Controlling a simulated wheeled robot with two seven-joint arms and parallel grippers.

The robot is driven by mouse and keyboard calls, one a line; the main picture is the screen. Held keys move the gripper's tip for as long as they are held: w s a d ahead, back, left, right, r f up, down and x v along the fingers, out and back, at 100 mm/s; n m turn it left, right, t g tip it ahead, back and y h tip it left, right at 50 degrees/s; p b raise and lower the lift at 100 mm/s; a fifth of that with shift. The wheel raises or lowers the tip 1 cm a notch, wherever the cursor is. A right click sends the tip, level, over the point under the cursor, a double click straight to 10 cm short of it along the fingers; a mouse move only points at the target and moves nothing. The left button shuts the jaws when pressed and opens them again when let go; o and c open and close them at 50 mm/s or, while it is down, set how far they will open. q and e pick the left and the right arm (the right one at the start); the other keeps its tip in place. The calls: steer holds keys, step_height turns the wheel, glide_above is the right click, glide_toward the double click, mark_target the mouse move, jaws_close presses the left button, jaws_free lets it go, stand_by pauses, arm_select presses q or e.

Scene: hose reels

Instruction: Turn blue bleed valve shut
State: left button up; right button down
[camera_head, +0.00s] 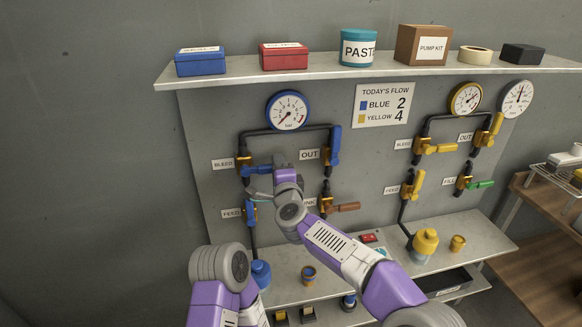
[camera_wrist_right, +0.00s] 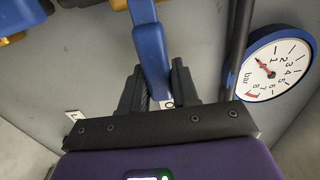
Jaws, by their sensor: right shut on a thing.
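The blue bleed valve has a yellow body (camera_head: 243,162) beside the BLEED label on the left pipe loop. Its blue handle (camera_head: 255,170) sticks out to the right, roughly level. My right gripper (camera_head: 267,172) is at the handle's outer end, partly hidden by its own wrist. In the right wrist view the dark fingers (camera_wrist_right: 158,90) are shut on the blue handle (camera_wrist_right: 151,48), one on each side. The blue pressure gauge (camera_head: 288,110) above the loop also shows in the wrist view (camera_wrist_right: 279,63). My left arm shows at lower left, but its gripper is out of view.
The blue OUT handle (camera_head: 335,145) stands upright to the right. The blue FEED handle (camera_head: 251,212) is below, and a brown handle (camera_head: 346,207) is at lower right. The yellow gauge (camera_head: 466,99) and its valves are farther right. A shelf (camera_head: 330,70) with boxes runs above.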

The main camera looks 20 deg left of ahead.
steer(key=shift+a+f, duration=0.1)
steer(key=shift+f, duration=0.05)
steer(key=c, duration=0.9)
jaws_free()
steer(key=shift+s, duration=0.1)
steer(key=shift+b+v, duration=0.5)
steer(key=shift+v, duration=3.25)
